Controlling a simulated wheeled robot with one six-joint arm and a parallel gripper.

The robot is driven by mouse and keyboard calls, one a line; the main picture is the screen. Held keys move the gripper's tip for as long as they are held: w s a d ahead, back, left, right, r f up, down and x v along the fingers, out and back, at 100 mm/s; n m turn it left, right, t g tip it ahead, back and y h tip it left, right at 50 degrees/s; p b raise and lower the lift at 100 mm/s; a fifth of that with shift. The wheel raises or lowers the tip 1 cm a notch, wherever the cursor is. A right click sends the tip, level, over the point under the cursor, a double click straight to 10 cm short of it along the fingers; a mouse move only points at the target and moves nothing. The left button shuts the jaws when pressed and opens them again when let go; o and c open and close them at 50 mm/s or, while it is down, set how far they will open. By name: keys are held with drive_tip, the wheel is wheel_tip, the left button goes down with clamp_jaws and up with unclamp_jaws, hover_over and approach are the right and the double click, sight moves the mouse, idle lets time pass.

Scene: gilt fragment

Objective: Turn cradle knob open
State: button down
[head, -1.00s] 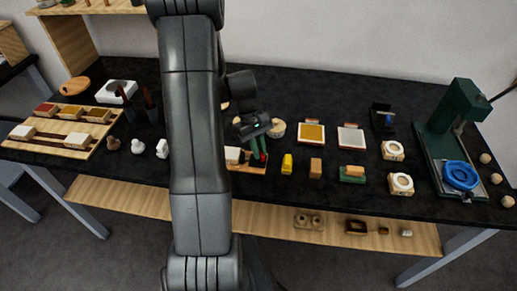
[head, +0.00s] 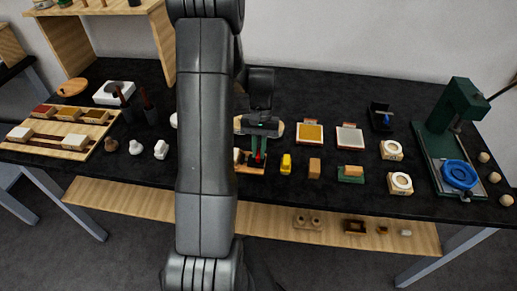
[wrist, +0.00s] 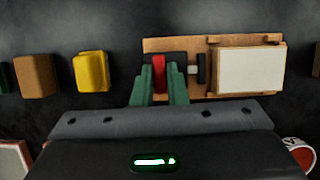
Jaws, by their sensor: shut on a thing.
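The cradle (wrist: 205,43) is a wooden base with a white block (wrist: 250,70) in a wooden frame on its right in the wrist view. Next to the block is a small dark-and-white screw part (wrist: 198,70). A red knob (wrist: 159,72) stands beside that part, with dark pieces around it. My gripper (wrist: 160,94) has green fingers, one on each side of the red knob, and is shut on it. In the head view my gripper (head: 258,159) is over the cradle's right part, and my arm hides some of the cradle. The knob's exact angle is hard to tell.
A yellow block (head: 286,164) and a tan block (head: 314,168) stand close to the right of the cradle in the head view. Framed panels (head: 310,133) lie behind them. A green press (head: 455,130) stands at the far right. Small pieces (head: 161,149) stand at left.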

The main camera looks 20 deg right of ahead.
drive_tip(key=shift+m, duration=0.3)
drive_tip(key=c, duration=1.4)
unclamp_jaws()
drive_tip(key=shift+c, duration=0.2)
drive_tip(key=b+v, duration=0.1)
drive_tip(key=v, duration=1.3)
drive_tip(key=shift+s+d, duration=0.15)
drive_tip(key=p+x, duration=0.1)
drive_tip(key=x, duration=1.3)
